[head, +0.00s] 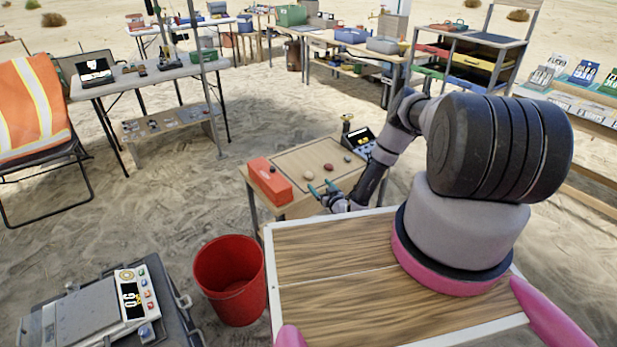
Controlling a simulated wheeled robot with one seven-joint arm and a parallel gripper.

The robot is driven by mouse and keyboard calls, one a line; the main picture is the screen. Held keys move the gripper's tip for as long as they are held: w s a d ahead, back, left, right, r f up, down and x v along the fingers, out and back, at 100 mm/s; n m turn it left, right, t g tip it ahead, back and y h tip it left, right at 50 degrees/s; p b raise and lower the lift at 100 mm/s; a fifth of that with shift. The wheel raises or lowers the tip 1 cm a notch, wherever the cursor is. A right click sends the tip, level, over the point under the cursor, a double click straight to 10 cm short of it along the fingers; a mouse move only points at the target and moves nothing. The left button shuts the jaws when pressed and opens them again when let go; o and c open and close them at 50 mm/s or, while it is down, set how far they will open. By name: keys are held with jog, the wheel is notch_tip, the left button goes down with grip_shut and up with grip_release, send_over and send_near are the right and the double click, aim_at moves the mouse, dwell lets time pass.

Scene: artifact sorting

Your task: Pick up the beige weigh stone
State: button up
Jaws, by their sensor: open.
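A small beige stone (308,175) lies on the brown mat (290,157) of the low work table. A reddish-brown stone (329,167) and a dark stone (347,159) lie to its right in a slanting row.
An orange box (269,181) with a small dark thing on top stands at the table's left. A red bucket (230,283) stands on the sand in front.

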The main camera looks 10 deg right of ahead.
aim_at(310, 176)
jog(key=x, duration=0.9)
jog(key=shift+a+f, duration=0.15)
grip_shut()
